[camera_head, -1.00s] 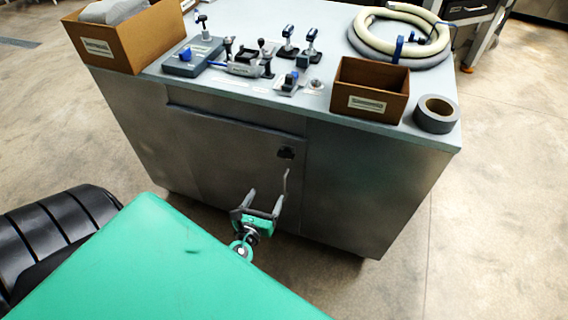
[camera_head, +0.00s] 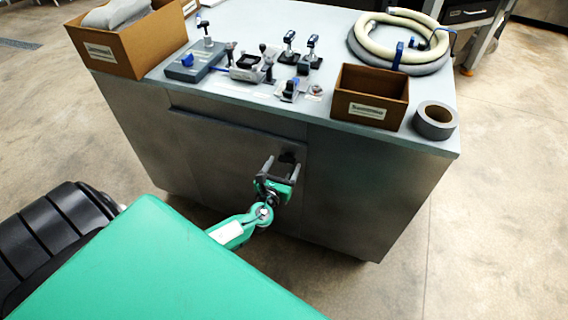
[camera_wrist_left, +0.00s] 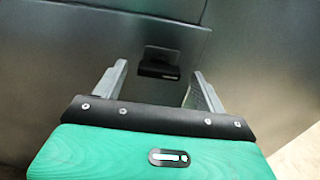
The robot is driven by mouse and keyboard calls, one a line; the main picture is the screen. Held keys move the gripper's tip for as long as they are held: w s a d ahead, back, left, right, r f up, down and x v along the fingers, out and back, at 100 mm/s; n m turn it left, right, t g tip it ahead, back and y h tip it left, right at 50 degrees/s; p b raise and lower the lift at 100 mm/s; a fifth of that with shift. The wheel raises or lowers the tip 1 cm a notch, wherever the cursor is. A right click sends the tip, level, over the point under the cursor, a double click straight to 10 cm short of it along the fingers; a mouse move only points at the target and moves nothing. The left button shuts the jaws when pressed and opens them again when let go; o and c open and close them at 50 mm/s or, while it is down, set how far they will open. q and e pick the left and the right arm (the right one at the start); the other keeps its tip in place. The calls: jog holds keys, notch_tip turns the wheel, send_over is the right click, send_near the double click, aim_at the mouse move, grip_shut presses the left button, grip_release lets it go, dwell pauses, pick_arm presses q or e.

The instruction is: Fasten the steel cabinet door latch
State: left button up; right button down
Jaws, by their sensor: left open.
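The steel cabinet door (camera_head: 215,150) is on the front of the grey cabinet and looks closed. Its small black latch (camera_head: 289,157) sits near the door's upper right edge. In the left wrist view the latch (camera_wrist_left: 160,62) lies ahead, between the two fingers and beyond their tips. My left gripper (camera_head: 280,165) is open and in front of the latch, with its fingers pointing at the door. The fingers also show on both sides of the left wrist view (camera_wrist_left: 160,75). I cannot tell whether they touch the door. My right gripper is not in view.
On the cabinet top (camera_head: 230,98) stand a cardboard box (camera_head: 125,45) at left, a smaller box (camera_head: 369,96), a tape roll (camera_head: 435,121), a coiled hose (camera_head: 398,45) and several small clamps or levers. The floor (camera_head: 480,220) at right is clear.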

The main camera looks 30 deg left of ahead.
pick_arm(q)
jog(key=shift+w+a, duration=0.1)
jog(key=shift+w, duration=0.4)
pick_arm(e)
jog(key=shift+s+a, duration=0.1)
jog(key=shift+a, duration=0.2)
pick_arm(q)
jog(key=c, duration=1)
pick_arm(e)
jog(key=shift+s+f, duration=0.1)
